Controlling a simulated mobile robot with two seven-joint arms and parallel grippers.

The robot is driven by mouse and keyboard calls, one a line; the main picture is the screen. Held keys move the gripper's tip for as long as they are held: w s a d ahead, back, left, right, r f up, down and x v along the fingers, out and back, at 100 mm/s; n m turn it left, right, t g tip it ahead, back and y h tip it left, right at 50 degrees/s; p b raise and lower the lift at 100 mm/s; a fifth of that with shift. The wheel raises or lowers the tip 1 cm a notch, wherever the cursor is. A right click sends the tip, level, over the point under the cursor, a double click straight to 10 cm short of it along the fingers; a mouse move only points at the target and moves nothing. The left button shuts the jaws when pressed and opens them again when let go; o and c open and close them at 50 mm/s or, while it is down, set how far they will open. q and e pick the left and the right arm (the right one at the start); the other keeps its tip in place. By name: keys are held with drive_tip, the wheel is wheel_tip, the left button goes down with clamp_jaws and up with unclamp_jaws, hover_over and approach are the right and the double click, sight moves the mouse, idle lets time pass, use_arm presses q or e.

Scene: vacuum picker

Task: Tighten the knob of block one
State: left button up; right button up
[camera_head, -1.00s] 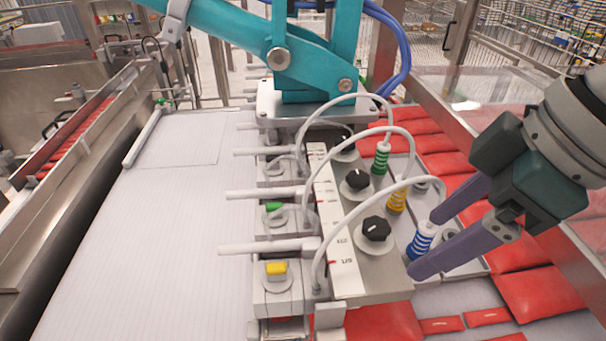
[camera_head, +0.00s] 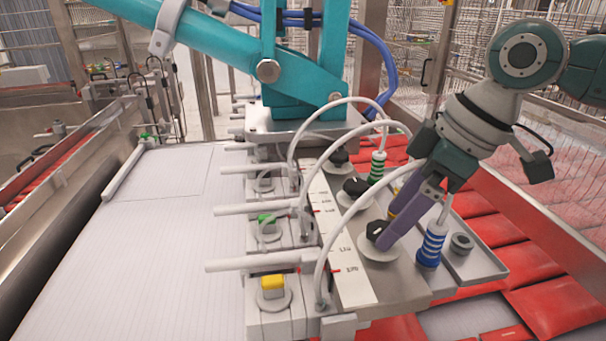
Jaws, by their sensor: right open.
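Three black knobs sit on round light bases on the grey blocks of the vacuum picker: a near one (camera_head: 376,229), a middle one (camera_head: 355,186) and a far one (camera_head: 338,157). Which one the task calls block one, I cannot tell. My right gripper (camera_head: 387,228) comes down from the upper right, its two purple fingers open at the near knob. The front fingertip covers the knob's right lower edge; the other finger is just behind and to the right. I cannot tell if they touch it. My left gripper is out of view.
White hoses arch over the knobs. Blue (camera_head: 432,243) and green (camera_head: 377,166) striped fittings stand to the right; the blue one is close to the fingers. Yellow (camera_head: 272,282) and green (camera_head: 266,218) buttons are at left. Red packs (camera_head: 530,260) lie below right. A teal picker arm (camera_head: 210,45) stands behind.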

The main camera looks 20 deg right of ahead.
drive_tip(key=shift+w+a+f, duration=0.15)
drive_tip(key=shift+f, duration=0.3)
drive_tip(key=shift+c, duration=0.3)
clamp_jaws()
